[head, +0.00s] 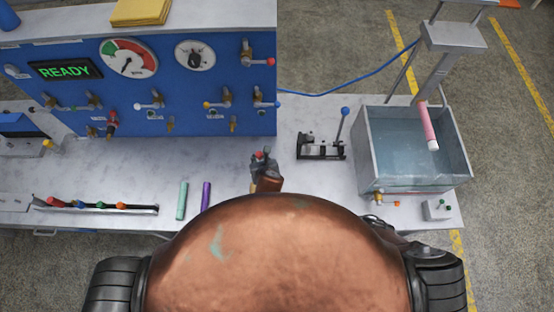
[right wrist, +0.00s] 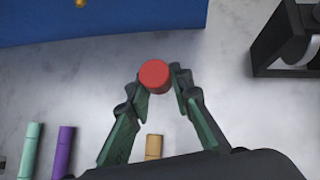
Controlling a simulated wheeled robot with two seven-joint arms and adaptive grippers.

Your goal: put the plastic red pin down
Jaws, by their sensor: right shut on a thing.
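The plastic red pin (right wrist: 154,76) shows in the right wrist view as a short red cylinder, seen nearly end-on. My right gripper (right wrist: 160,82) is shut on it, with a fingertip on each side. In the head view my right gripper (head: 264,166) is over the bench in front of the blue panel, and a small spot of red pin (head: 258,155) shows at its tip. The pin's lower part is hidden, so I cannot tell whether it touches the bench. My left gripper is in neither view.
Teal (head: 182,200), purple (head: 205,196) and tan (right wrist: 153,147) cylinders lie on the bench near the gripper. A rail with several coloured pieces (head: 140,209) is at left. A black clamp fixture (head: 320,150) and a water tank (head: 364,150) stand right. Bare bench lies before the panel.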

